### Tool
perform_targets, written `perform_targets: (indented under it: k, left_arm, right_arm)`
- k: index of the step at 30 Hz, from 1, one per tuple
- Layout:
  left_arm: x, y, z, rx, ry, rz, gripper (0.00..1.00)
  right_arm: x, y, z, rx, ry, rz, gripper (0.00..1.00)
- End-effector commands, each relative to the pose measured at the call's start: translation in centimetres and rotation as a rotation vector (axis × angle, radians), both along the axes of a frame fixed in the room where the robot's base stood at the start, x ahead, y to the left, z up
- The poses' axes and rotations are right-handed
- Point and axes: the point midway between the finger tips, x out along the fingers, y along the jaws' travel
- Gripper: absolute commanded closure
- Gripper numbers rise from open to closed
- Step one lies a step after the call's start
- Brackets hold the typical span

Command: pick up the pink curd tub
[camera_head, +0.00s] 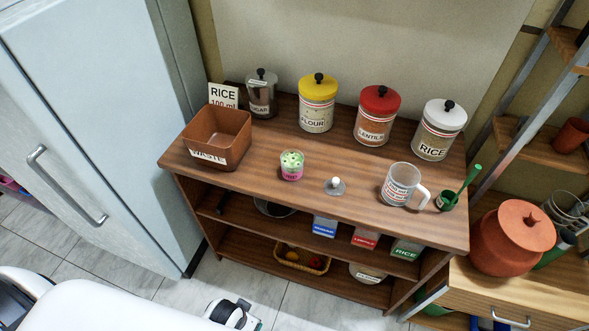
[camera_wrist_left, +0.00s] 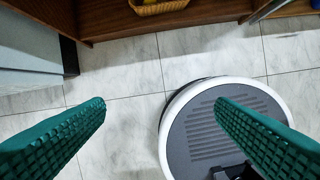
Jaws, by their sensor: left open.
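The pink curd tub (camera_head: 292,165) stands upright on the wooden counter (camera_head: 240,182), left of the middle. It is a small cup with a pink lower band and a pale green, dotted upper part. My left gripper (camera_wrist_left: 160,115) shows in the left wrist view, with two green ridged fingers wide apart and nothing between them. It is above the tiled floor and part of my round base, in front of the shelf unit. The tub is not in the left wrist view. In the head view neither gripper can be made out.
A brown waste bin (camera_head: 218,135) stands left of the tub, and a small grey lid with a white knob (camera_head: 335,187) lies to its right. Flour (camera_head: 317,103), lentils (camera_head: 377,116) and rice (camera_head: 438,130) canisters line the back. A measuring mug (camera_head: 400,184) stands further right. The fridge (camera_head: 95,110) flanks the counter's left.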

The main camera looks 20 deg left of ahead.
Motion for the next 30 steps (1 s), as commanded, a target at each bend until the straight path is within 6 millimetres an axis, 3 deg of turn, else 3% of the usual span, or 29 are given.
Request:
perform_targets:
  k: [1, 6, 14, 18, 30]
  left_arm:
    - [1.0, -0.1, 1.4, -0.003, -0.019, 0.002, 0.21]
    - [3.0, -0.5, 6.7, -0.009, -0.058, 0.007, 0.21]
    - [5.8, -0.9, 13.7, -0.031, -0.186, 0.021, 0.21]
    - [10.0, -1.6, 18.4, -0.07, -0.401, 0.043, 0.21]
    - [19.9, -2.8, 24.8, -0.136, -0.938, 0.095, 0.21]
  right_arm:
    - [0.0, -0.1, -1.0, -0.001, 0.0, 0.0, 0.64]
    - [-0.1, -0.1, -2.1, -0.001, 0.001, 0.0, 0.64]
    - [-0.3, -0.1, -3.7, -0.002, 0.004, 0.0, 0.64]
    - [-0.3, -0.1, -4.7, -0.002, 0.004, 0.0, 0.64]
    - [-0.4, -0.1, -4.9, -0.001, 0.006, 0.0, 0.64]
